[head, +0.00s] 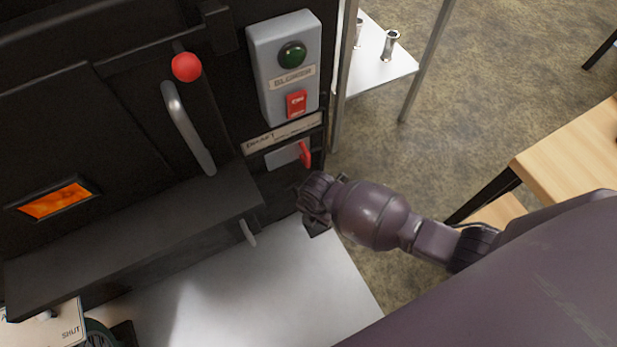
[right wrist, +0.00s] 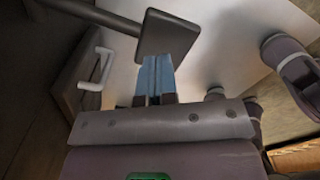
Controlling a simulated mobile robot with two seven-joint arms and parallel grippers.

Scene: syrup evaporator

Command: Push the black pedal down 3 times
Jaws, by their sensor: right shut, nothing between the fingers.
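The black pedal (right wrist: 168,36) is a dark, flat, squarish pad on a bar that runs to the upper left in the right wrist view. My right gripper (right wrist: 155,62) is shut and empty, its blue-grey fingers side by side. The fingertips overlap the pad's near edge in that view; I cannot tell whether they touch it. In the head view my right arm reaches in from the right to the machine's lower right corner, and its fingers are hidden below the wrist. A small dark piece shows beneath it, possibly the pedal. My left gripper is out of view.
The black evaporator (head: 60,140) has a glowing window (head: 54,199), a handle with a red knob (head: 187,67), a grey button box (head: 285,70) and a red draft lever (head: 304,154). A metal floor plate (head: 250,295) lies below. A wooden table (head: 575,155) stands right.

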